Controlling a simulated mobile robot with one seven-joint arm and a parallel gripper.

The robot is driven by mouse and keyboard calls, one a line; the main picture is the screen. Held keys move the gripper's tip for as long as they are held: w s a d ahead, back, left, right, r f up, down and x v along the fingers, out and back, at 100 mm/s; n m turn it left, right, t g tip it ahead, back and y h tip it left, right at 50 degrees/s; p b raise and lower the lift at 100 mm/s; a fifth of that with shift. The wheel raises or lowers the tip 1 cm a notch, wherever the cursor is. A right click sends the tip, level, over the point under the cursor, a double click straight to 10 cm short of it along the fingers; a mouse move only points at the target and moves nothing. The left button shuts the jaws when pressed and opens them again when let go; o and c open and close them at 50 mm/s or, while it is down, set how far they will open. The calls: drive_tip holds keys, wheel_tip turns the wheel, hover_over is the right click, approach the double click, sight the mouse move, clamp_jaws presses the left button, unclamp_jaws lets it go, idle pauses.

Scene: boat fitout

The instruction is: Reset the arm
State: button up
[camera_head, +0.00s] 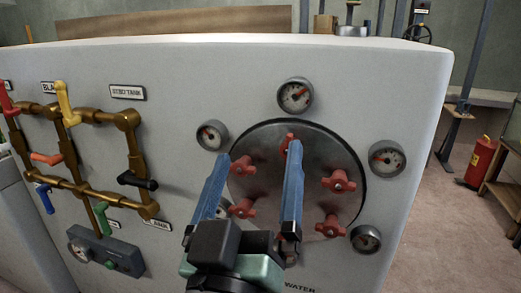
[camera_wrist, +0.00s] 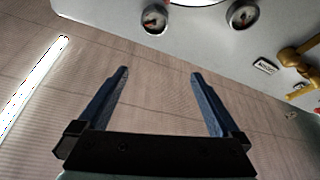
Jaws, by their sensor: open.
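My gripper (camera_head: 258,158) is open, its two blue fingers spread apart and pointing up in front of the round metal plate with red knobs. It also shows in the wrist view (camera_wrist: 160,72), where nothing is between the fingers. The round plate (camera_head: 270,140) sits on a white panel (camera_head: 215,75) and bears several red knobs (camera_head: 339,181). My fingers hide part of the plate. Whether a fingertip touches the red knob (camera_head: 290,137) near the top cannot be told from the head view.
Several gauges (camera_head: 294,95) surround the plate. Brass pipes (camera_head: 90,116) with coloured valve levers (camera_head: 67,103) and a grey box (camera_head: 105,252) are on the left of the panel. A red extinguisher (camera_head: 480,162) stands at the right.

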drive_tip(key=s+r+m+t+y+p, duration=0.1)
drive_tip(key=r+p, duration=0.7)
drive_tip(key=r, duration=0.9)
drive_tip(key=s+r+m+t+y+p, duration=0.1)
drive_tip(key=s+r+t+p, duration=0.3)
drive_tip(key=r+p, duration=0.5)
wheel_tip(320, 180, up, 9)
drive_tip(key=shift+s+d+r+t+y, duration=0.15)
drive_tip(key=shift+s+d+t+y, duration=0.15)
drive_tip(key=shift+s+y, duration=0.55)
